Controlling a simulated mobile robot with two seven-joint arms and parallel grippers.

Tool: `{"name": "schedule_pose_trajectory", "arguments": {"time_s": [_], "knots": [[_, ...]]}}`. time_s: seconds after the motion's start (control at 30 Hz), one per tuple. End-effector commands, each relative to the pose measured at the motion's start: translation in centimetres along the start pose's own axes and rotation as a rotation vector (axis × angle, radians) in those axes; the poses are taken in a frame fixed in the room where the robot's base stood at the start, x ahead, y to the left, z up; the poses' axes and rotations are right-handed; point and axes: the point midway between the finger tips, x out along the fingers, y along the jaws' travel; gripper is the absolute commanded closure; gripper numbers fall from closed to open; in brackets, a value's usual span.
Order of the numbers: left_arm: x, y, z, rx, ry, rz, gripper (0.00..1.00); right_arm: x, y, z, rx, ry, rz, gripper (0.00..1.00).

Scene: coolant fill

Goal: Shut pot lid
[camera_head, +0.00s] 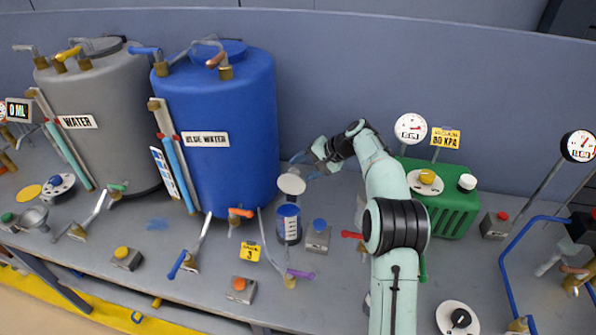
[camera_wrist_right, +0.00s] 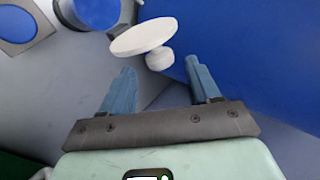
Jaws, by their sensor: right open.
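The pot (camera_head: 288,230) is a small clear cylinder with a blue top and a marked scale, in front of the blue tank. Its lid (camera_head: 291,184), a white disc, stands open above the pot's back edge. In the right wrist view the lid (camera_wrist_right: 142,37) and its round white knob (camera_wrist_right: 160,60) show just ahead of my fingers, with the pot (camera_wrist_right: 97,12) at the top edge. My right gripper (camera_head: 305,167) is open and empty, behind and right of the lid, its fingers (camera_wrist_right: 160,68) on either side of the knob's line. I see no clear contact. My left gripper is out of view.
The blue tank (camera_head: 235,110) stands close left of my right gripper. A blue-button box (camera_head: 318,237) is right of the pot. A green machine (camera_head: 448,207) with gauges stands right of my arm.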

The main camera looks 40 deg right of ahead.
Motion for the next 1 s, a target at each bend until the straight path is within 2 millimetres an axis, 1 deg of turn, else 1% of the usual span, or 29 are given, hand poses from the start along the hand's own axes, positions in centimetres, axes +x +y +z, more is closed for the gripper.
{"name": "schedule_pose_trajectory", "arguments": {"time_s": [0.03, 0.1, 0.2, 0.33, 0.57, 0.6, 0.67, 0.7, 0.77, 0.8, 1.0], "knots": [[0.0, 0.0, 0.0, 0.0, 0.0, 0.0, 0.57, 0.9, 0.0, 0.1, 0.0, -0.003, 0.001, 0.38], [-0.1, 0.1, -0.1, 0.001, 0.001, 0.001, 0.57, 1.8, 0.0, 0.0, -0.001, -0.001, 0.001, 0.38], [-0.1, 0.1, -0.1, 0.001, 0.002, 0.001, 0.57, 2.7, -0.1, 0.0, -0.001, -0.001, 0.0, 0.38], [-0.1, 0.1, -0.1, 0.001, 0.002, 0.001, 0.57, 3.2, -0.1, 0.0, -0.001, 0.001, -0.001, 0.38], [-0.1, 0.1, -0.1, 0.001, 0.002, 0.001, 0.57, 3.3, -0.1, 0.0, -0.001, 0.001, -0.001, 0.38], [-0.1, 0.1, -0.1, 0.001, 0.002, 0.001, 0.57, 3.3, -0.1, 0.0, -0.001, 0.001, -0.001, 0.42], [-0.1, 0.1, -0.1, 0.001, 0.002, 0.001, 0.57, 3.3, -0.1, 0.0, -0.001, 0.001, 0.0, 0.61], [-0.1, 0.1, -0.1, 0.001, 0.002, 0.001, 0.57, 3.3, -0.1, 0.0, -0.001, 0.001, 0.0, 0.74], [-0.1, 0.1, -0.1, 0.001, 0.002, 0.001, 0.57, 3.3, -0.1, 0.0, -0.001, 0.001, -0.001, 0.94], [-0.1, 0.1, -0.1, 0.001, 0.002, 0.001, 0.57, 3.3, -0.1, 0.0, -0.001, 0.001, -0.001, 1.0], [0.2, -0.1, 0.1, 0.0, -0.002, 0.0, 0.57, 3.3, 0.0, 0.1, -0.007, 0.006, -0.002, 1.0]]}}
